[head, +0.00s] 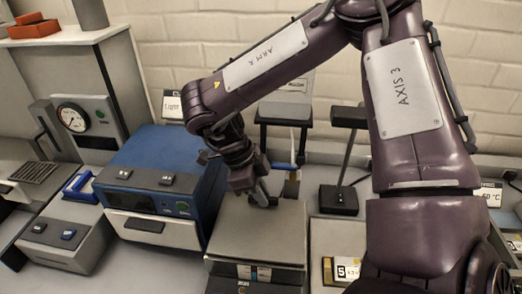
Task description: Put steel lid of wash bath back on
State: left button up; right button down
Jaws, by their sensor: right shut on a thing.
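My right gripper (264,196) reaches down at the centre, at the far edge of a grey metal box with a flat top. That flat steel-grey top looks like the lid (262,236) of the wash bath. The gripper is shut, seemingly on a grip at the lid's far part; its fingertips are small and partly dark. The front of the box (262,273) shows below the lid, with small coloured labels. I cannot tell whether the lid sits flush or is slightly raised. My left gripper is not in view.
A blue device (160,183) with a white front panel stands close on the left. My right arm covers much of the right side.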

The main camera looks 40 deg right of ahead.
jog(key=c, duration=1.4)
grip_release()
jog(key=shift+c, duration=0.2)
jog(key=shift+r+p, duration=0.25)
jog(key=shift+p, duration=0.05)
jog(key=v, duration=0.6)
jog(key=shift+r, duration=0.1)
jog(key=p+v, duration=0.6)
jog(key=p, duration=0.4)
